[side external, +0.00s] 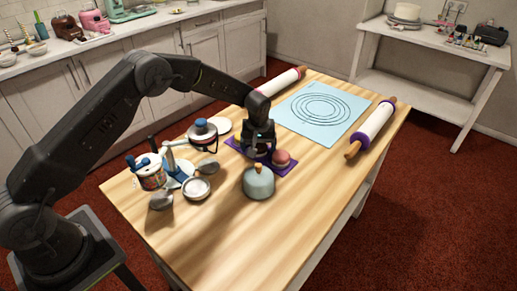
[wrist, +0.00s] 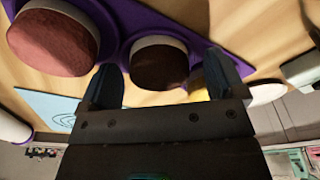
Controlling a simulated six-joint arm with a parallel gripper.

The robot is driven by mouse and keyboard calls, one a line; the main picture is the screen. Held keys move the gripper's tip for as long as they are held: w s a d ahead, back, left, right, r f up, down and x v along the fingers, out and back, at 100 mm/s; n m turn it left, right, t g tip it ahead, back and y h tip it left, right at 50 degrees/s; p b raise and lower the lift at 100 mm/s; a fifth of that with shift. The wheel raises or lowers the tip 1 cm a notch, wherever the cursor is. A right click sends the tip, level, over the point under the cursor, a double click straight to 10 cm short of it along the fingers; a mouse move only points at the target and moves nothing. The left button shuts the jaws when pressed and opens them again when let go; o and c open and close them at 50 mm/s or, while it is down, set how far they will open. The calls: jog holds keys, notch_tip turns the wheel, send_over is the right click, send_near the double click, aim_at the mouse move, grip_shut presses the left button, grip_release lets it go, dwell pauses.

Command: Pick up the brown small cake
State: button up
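The brown small cake (wrist: 160,66) sits on a purple base (wrist: 118,14) in the wrist view, in a pale wrapper or rim. My gripper (wrist: 162,60) is open, one finger on either side of the brown cake, with what looks like a small gap at each side. In the side view my gripper (side external: 258,146) points down over the purple base (side external: 288,169) and mostly hides the brown cake. A reddish-pink cake (side external: 281,158) sits right beside it; in the wrist view it is the reddish cake (wrist: 52,42) at upper left.
A grey-blue domed container (side external: 258,183) stands close in front of the purple base. A small turntable stand (side external: 202,130), bowls and a can (side external: 151,173) crowd the left. A light-blue mat (side external: 322,108) and rolling pins (side external: 372,126) lie at the back and right.

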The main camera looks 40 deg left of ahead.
jog(key=c, duration=1)
jog(key=shift+o, duration=0.2)
jog(key=shift+r, duration=0.15)
